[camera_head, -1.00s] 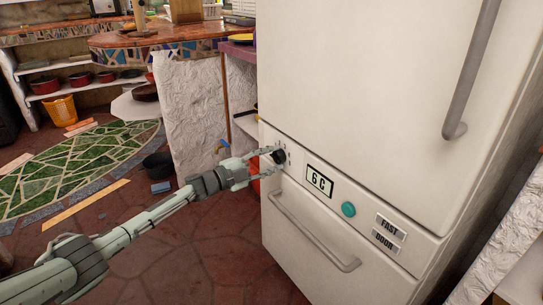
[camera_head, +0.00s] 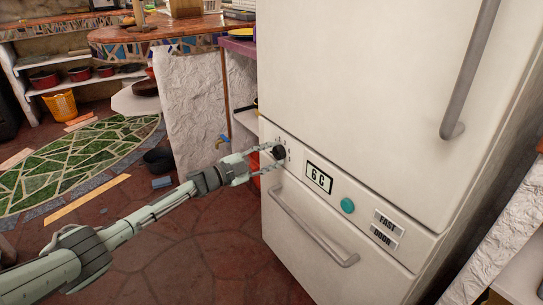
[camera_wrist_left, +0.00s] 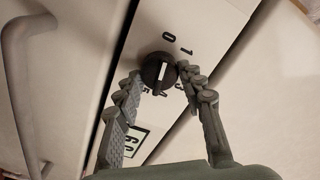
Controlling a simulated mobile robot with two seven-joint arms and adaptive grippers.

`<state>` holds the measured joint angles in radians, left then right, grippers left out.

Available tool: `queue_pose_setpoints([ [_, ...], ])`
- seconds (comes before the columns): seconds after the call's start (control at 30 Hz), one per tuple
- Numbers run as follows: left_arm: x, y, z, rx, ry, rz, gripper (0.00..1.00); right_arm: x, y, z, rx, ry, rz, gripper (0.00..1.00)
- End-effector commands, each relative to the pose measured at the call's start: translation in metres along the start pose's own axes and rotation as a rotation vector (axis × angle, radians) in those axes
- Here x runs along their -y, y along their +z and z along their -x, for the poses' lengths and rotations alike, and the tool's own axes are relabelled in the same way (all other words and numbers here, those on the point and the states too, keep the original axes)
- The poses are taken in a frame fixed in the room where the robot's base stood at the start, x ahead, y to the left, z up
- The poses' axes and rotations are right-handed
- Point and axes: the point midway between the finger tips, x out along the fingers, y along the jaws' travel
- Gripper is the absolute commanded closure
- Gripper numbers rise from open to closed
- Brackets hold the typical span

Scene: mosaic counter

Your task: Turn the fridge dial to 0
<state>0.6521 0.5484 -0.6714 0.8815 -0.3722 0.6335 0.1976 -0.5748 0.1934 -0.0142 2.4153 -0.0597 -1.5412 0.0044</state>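The fridge dial (camera_head: 279,152) is a round black knob at the left end of the white fridge's control strip. In the left wrist view the dial (camera_wrist_left: 158,71) carries a pale pointer line, and printed 0 and 1 show above it. The display (camera_head: 319,178) reads 6 C. My left gripper (camera_head: 266,158) is at the dial, its two fingers spread on either side of the knob. It looks open, with small gaps beside the knob; light contact cannot be ruled out. My right gripper is out of view.
A teal round button (camera_head: 347,206) and the FAST and DOOR labels sit right of the display. A drawer handle (camera_head: 314,228) juts out below, and a tall door handle (camera_head: 471,70) at upper right. A white rough counter wall (camera_head: 190,100) stands behind my arm.

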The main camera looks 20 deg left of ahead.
Motion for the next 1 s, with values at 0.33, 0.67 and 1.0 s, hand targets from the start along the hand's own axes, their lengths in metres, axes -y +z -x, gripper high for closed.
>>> queue_pose_setpoints([
  [0.33,0.0,0.0,0.0,0.001,0.0,0.001,0.4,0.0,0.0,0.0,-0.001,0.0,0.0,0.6],
  [0.67,0.0,0.002,0.025,0.003,0.001,-0.001,0.4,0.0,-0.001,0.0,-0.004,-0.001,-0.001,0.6],
  [1.0,-0.002,0.001,0.095,0.004,0.003,0.001,0.4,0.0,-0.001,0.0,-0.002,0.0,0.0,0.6],
])
